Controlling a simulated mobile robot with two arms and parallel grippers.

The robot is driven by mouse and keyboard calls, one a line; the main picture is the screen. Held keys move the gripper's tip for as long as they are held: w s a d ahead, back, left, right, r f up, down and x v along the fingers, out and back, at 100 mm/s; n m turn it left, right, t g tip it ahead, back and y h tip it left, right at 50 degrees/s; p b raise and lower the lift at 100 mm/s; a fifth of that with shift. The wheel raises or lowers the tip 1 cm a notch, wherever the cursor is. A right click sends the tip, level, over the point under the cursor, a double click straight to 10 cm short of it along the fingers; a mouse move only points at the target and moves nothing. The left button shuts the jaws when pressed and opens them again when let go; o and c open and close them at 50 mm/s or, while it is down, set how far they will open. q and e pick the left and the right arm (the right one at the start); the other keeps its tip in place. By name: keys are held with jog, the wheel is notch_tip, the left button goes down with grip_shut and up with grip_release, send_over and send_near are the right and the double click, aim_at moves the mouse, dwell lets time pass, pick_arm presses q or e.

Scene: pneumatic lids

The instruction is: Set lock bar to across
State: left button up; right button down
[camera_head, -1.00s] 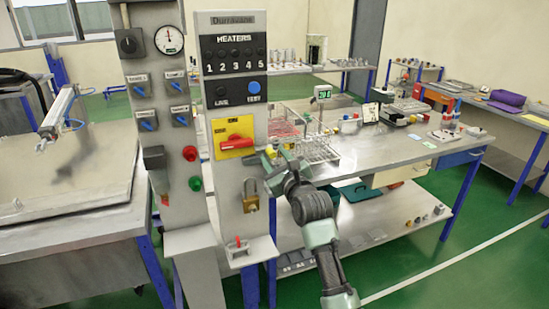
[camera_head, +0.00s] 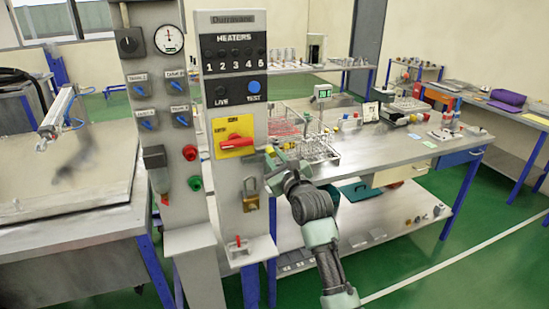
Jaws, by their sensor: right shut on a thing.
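A red bar handle (camera_head: 234,145) sits on a yellow plate (camera_head: 223,128) on the front of the grey heater panel. It lies nearly level, its right end tilted slightly up. My right gripper (camera_head: 267,152) is at the panel's right edge, by the right end of the red bar. It is shut on what appears to be that end; the fingers are small and partly hide the contact. A brass padlock (camera_head: 250,203) hangs on the panel below the yellow plate. My left gripper is not in view.
Left of the panel stands a grey post with blue switches (camera_head: 147,119), a gauge (camera_head: 169,40) and green (camera_head: 194,184) and red buttons. Behind my right arm, a workbench (camera_head: 380,150) carries a wire rack (camera_head: 318,148) and small items.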

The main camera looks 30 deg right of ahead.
dwell(0.7)
jog(key=a+p, duration=0.1)
jog(key=a, duration=0.1)
jog(key=w+a+p, duration=0.1)
jog(key=a, duration=0.2)
jog(key=shift+w, duration=0.1)
jog(key=shift+a, duration=0.1)
jog(key=c, duration=1.3)
grip_release()
jog(key=shift+c, duration=0.2)
jog(key=shift+o, duration=0.3)
jog(key=shift+w+a, duration=0.1)
jog(key=shift+a, duration=0.1)
jog(key=shift+d+p, duration=0.1)
jog(key=shift+p, duration=0.25)
